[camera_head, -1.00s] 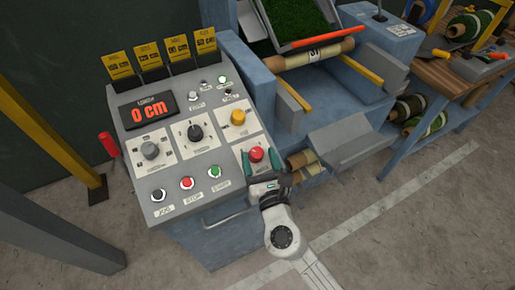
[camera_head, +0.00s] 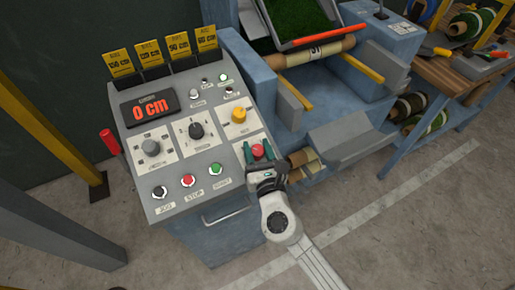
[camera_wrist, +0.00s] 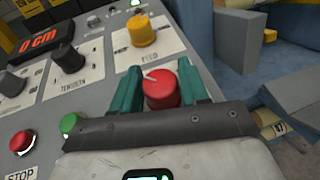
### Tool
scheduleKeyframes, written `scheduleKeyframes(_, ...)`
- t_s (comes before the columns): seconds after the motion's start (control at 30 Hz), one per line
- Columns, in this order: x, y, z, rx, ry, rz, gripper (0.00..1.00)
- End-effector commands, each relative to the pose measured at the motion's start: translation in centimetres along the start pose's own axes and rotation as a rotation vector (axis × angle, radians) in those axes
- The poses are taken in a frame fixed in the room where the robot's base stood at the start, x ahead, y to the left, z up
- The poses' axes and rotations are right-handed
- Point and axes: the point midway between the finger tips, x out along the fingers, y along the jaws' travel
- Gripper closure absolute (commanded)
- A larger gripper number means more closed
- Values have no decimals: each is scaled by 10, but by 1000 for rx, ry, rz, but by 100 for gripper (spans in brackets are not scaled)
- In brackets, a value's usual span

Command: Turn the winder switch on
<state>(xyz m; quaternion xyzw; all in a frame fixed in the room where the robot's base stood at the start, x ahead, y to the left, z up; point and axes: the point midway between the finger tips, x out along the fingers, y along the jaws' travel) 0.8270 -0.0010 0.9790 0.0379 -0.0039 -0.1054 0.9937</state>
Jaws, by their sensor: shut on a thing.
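A red rotary knob (camera_head: 258,151) with a white pointer line sits at the right side of the sloped grey control panel (camera_head: 213,128). In the wrist view the knob (camera_wrist: 161,92) stands between my two green fingers, its white line slanting up to the left. My gripper (camera_head: 259,149) is shut on this knob, one finger on each side; it also shows in the wrist view (camera_wrist: 158,76). The gripper body hides the lower part of the knob's plate, and I cannot read its label. The display (camera_head: 150,107) reads 0 cm.
A yellow knob (camera_head: 239,116) marked FEED is just above. A dark knob (camera_head: 196,131) marked TENSION and a grey knob (camera_head: 151,148) are to the left. Black, red and green (camera_head: 215,170) push buttons line the lower edge, above a metal handle (camera_head: 226,211).

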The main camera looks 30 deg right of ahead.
Motion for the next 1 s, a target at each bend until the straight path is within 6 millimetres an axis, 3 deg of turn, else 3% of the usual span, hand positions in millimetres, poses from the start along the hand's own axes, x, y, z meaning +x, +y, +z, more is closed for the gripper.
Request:
scheduleKeyframes(0.1,0,0,0,0,0,0,86)
scheduleKeyframes(0.47,0,1,2,21,1,-58,86)
scheduleKeyframes(1.0,1,2,1,170,1,-475,86)
